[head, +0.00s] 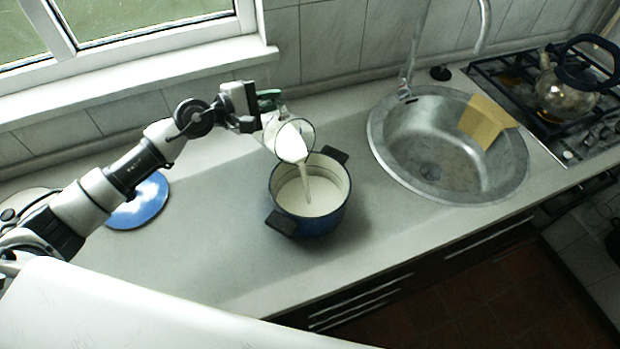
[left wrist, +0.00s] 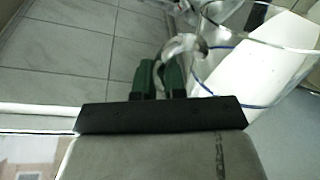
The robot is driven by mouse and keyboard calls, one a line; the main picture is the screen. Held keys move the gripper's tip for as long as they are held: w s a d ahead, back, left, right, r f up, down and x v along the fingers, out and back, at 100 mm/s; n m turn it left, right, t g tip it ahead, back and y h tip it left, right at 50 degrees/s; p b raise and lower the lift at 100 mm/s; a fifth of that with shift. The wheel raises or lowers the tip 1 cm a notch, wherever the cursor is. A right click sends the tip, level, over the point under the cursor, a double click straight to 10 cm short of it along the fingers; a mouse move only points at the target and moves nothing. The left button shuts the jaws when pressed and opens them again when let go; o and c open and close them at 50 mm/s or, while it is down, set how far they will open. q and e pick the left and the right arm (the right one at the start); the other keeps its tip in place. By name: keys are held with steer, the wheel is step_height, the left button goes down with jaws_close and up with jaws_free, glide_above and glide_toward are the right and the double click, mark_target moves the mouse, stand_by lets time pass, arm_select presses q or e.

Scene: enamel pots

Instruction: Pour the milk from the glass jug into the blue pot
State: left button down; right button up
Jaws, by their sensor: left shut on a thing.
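The glass jug (head: 291,139) is tilted over the blue pot (head: 322,222), its mouth facing down and to the right. A white stream of milk (head: 306,184) runs from its lip into the pot, where white milk lies inside. My left gripper (head: 262,103) is shut on the jug's handle, at the jug's upper left. In the left wrist view the green-padded fingers (left wrist: 160,77) close around the clear handle, and the jug (left wrist: 255,70) with white milk inside shows at right. The pot stands upright on the counter with two dark handles. My right gripper is not in view.
A blue lid or plate (head: 138,203) lies on the counter (head: 205,255) behind my left arm. The round steel sink (head: 455,150) is right of the pot, with a yellow cloth (head: 484,120) over its rim. A glass kettle (head: 565,90) stands on the hob. The counter's front left is clear.

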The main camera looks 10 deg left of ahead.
arm_select(q)
steer(key=shift+s+d+r+p, duration=0.15)
steer(key=shift+r+p, duration=0.1)
steer(key=shift+p, duration=0.05)
